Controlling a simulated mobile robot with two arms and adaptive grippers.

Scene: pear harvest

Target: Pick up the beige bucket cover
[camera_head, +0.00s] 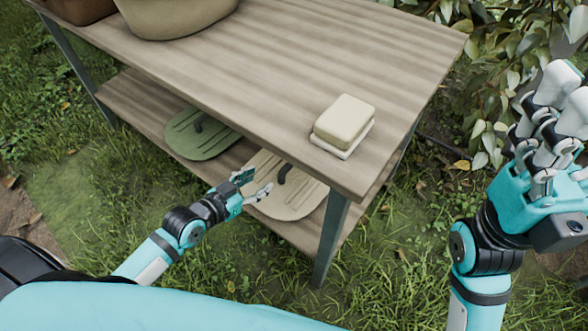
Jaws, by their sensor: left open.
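The beige bucket cover (307,200) lies flat on the lower shelf, near the right end of the table. It is a flat beige disc with a dark handle (286,172) standing at its middle, and the tabletop hides its far part. My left gripper (261,181) is open and empty in the picture, its fingers over the left part of the cover and pointing toward the handle. I cannot tell whether it touches the cover. My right gripper (549,120) is raised at the right, well away from the cover. Its fingers point up, and their opening is unclear.
A green cover (200,140) with a dark handle lies further left on the lower shelf (135,100). On the wooden tabletop (240,75) stand a beige bucket (175,18) and a pale block on a white base (344,122). A table leg (331,240) stands right of the cover.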

